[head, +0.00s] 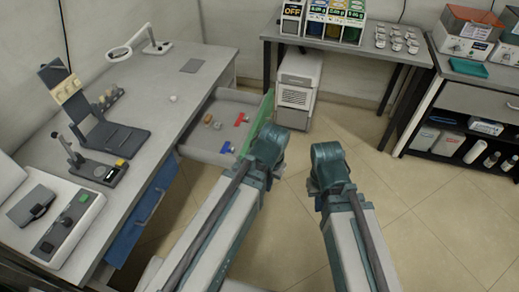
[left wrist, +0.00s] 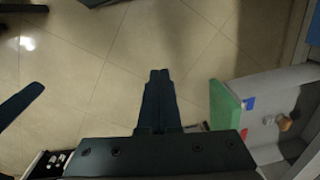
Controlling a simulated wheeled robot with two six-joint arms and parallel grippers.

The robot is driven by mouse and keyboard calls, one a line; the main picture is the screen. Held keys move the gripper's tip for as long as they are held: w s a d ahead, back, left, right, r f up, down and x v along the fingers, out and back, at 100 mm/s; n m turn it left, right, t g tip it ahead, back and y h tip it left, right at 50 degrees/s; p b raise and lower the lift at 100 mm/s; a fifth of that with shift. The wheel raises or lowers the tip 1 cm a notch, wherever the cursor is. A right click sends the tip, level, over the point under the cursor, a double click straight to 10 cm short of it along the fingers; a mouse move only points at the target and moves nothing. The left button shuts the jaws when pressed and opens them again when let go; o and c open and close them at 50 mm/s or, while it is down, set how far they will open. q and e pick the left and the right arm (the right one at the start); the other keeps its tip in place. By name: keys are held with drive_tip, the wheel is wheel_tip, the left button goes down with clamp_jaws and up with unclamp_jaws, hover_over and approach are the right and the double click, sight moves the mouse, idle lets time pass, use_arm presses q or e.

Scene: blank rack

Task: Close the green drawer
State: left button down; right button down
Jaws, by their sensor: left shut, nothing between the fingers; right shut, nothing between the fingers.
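The green drawer (head: 263,116) is pulled out from under the workbench; its green front faces right in the head view. Its grey interior holds a red and a blue item and a few small brown pieces. In the left wrist view the drawer's green front (left wrist: 226,112) is at the right, to the right of my fingers with a gap between. My left gripper (left wrist: 159,75) is shut and empty; in the head view its arm (head: 265,150) partly overlaps the drawer's near front corner. My right gripper (head: 328,160) is to the right, apart from the drawer; its fingertips are hidden.
A blue drawer (head: 143,215) sits under the same workbench (head: 180,100), nearer me. A white cabinet unit (head: 297,90) stands behind the open drawer, below the back table (head: 345,45). A shelf unit (head: 470,95) is at right. The floor (head: 430,210) at right is clear.

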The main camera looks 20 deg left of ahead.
use_arm(q)
drive_tip(key=w+a+f+n+t+y+b, duration=0.1)
drive_tip(key=w+a+f+n+b, duration=0.1)
drive_tip(key=w+a+f+b, duration=0.5)
drive_tip(key=w+d+r+t+y+p, duration=0.1)
drive_tip(key=w+d+r+t+y, duration=0.15)
drive_tip(key=w, duration=0.35)
drive_tip(key=w+d+r+t+y+p, duration=0.1)
drive_tip(key=w+d+r+y, duration=0.1)
drive_tip(key=w+d, duration=0.35)
drive_tip(key=w+a+f+b, duration=0.5)
drive_tip(key=a+f+b, duration=0.2)
drive_tip(key=a, duration=0.3)
drive_tip(key=shift+f+n+b, duration=0.4)
drive_tip(key=shift+b, duration=0.25)
drive_tip(key=shift+w+h, duration=0.1)
drive_tip(key=shift+h, duration=0.15)
